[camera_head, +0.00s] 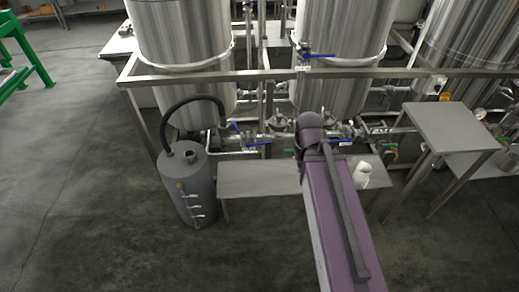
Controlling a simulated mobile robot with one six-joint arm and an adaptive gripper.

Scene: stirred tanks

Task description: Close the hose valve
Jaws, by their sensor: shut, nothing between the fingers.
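A black hose (192,100) arches from the top of a grey cylindrical vessel (187,190) at left to the pipework under the left tank. Near the hose's far end is a valve with a small blue handle (236,127). A second blue lever (258,144) lies roughly level along the pipe just right of it. Which of these is the hose valve, and whether it is open, I cannot tell at this size. My purple arm reaches up from the bottom, right of the hose. My gripper does not show; the arm's far end hides what lies behind it.
A steel rail (180,80) crosses in front of the large tanks (185,40). A low bench (255,178) stands below the pipes, with a white object (362,175) by its right end. A steel table (452,125) is at right.

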